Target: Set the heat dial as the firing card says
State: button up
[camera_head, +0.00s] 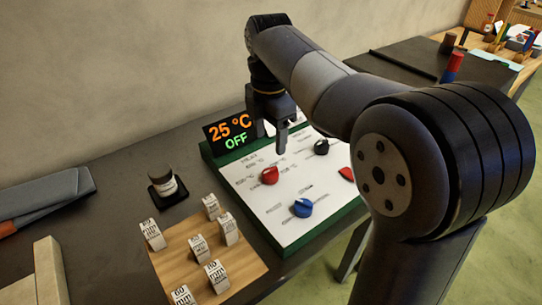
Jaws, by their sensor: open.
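A white control panel (256,206) with a green edge lies on the dark bench. It carries a red dial (269,175), a black dial (321,147) and a blue dial (302,208). Small print with °C marks surrounds the red dial; I cannot read the values or the dial settings surely. A display (229,133) at its back reads 25 °C and OFF. My gripper (281,142) is open and empty, pointing down above the back of the panel, apart from the dials. I cannot make out a firing card; my arm hides part of the panel's back.
A wooden board (177,248) with several small white printed blocks stands in front left of the panel. A small dark jar (168,190) stands on a black base behind it. A grey folded item (45,197) lies at left. My arm fills the right side.

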aim_at(270, 170)
notch_tip(270, 170, down, 10)
jog(key=shift+s+f+b, duration=0.15)
jog(key=shift+f+b, duration=0.05)
jog(key=shift+b, duration=0.5)
jog(key=c, duration=1)
